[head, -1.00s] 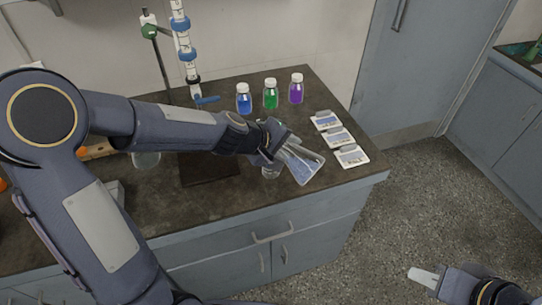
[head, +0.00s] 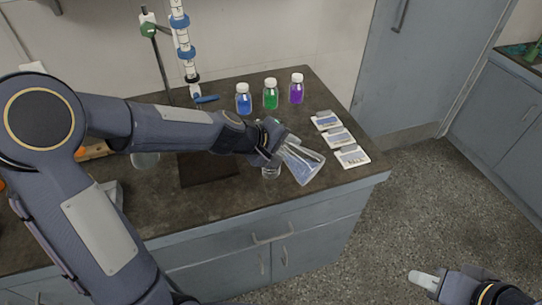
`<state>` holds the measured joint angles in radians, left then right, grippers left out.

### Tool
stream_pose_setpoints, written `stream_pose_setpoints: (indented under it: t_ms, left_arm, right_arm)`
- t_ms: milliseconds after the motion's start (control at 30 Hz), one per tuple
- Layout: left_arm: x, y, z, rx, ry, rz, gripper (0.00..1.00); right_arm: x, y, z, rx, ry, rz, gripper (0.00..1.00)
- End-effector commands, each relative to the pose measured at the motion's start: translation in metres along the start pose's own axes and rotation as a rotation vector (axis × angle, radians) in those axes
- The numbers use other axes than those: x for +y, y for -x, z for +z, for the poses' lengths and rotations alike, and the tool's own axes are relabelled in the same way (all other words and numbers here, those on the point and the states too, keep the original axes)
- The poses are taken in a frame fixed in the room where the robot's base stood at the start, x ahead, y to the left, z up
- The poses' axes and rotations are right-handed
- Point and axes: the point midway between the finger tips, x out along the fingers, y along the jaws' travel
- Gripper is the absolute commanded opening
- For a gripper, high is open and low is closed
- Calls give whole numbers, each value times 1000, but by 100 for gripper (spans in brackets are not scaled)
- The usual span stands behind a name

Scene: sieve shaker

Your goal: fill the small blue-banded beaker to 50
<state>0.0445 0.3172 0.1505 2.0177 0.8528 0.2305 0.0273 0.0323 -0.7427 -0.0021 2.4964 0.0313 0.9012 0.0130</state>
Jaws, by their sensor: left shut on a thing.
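My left gripper (head: 277,154) is shut on a clear conical glass flask (head: 304,166) above the bench's right part. The flask is tilted, its wide base to the lower right and its narrow end by the gripper. A bluish tint shows in it; its liquid level is unclear. A small clear glass vessel (head: 271,172), perhaps the small beaker, shows just below the gripper. Its upper part is hidden, and I cannot make out a blue band or marks. My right gripper (head: 424,279) is low at the right, over the floor, away from the bench; its finger gap is not clear.
Capped bottles of blue (head: 243,99), green (head: 270,94) and purple (head: 296,89) liquid stand at the back. Three label cards (head: 339,137) lie at the right edge. A stand with a burette (head: 182,40) rises behind my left arm. Another glass vessel (head: 145,160) is partly hidden.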

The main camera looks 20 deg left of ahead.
Motion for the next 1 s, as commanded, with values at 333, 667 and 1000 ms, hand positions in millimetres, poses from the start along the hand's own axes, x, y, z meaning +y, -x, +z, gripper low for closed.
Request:
stream_pose_setpoints:
  t_ms: [333, 667, 1000]
  left_arm:
    - [-1, -1, 0, -11, 16, 7, 0]
    - [-2, -1, 0, -24, 31, 12, 0]
    - [-1, -1, -1, -36, 46, 18, 0]
  right_arm:
    - [2, -3, 2, 0, 0, 0, 27]
    - [3, -6, 3, 0, 0, 0, 27]
    - [3, -7, 4, 0, 0, 0, 27]
